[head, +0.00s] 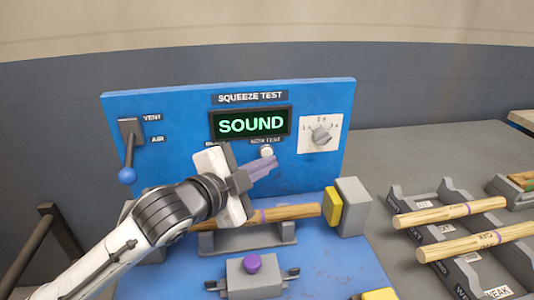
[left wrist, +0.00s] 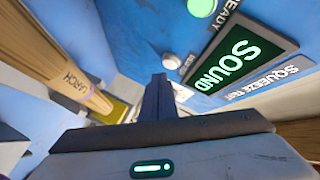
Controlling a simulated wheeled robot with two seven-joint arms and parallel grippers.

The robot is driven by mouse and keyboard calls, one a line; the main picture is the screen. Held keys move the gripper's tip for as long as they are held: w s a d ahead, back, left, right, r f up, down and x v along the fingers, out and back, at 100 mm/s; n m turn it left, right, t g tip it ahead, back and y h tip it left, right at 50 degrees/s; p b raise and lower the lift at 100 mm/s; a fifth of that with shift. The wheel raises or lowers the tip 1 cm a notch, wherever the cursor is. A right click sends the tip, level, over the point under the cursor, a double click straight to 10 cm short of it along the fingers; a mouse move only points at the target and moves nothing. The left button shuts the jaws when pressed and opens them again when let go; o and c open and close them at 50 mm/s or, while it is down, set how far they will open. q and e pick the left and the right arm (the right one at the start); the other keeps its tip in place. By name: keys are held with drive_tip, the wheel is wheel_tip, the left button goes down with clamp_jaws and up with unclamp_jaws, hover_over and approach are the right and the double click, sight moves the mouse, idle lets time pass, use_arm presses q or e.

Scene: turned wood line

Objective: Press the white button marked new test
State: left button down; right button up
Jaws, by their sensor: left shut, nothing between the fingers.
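The white button (head: 266,151) sits on the blue panel below the lit display, under the label "NEW TEST", which my gripper partly covers. It also shows in the left wrist view (left wrist: 171,61) as a pale round knob. My left gripper (head: 270,164) is shut and empty, its fingertips just below and in front of the button in the head view. In the left wrist view the shut fingers (left wrist: 158,90) point towards the panel, close to the button. I cannot tell whether they touch it. My right gripper is not in view.
The display (head: 250,123) reads "SOUND". A blue-knobbed lever (head: 127,175) and a dial (head: 321,136) flank it. A turned wood piece (head: 290,213) lies in the cradle below my gripper, by a yellow pad (head: 332,208). Racks with wood pieces (head: 450,214) stand at right.

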use_arm(q)
drive_tip(key=shift+w, duration=0.1)
drive_tip(key=shift+w+a+p, duration=0.1)
drive_tip(key=shift+w+p, duration=0.2)
drive_tip(key=shift+p, duration=0.1)
drive_tip(key=shift+w+p, duration=0.3)
drive_tip(key=shift+w, duration=0.1)
idle(0.6)
idle(0.3)
drive_tip(key=shift+s+p, duration=0.4)
drive_tip(key=shift+s, duration=0.4)
drive_tip(key=shift+s, duration=0.1)
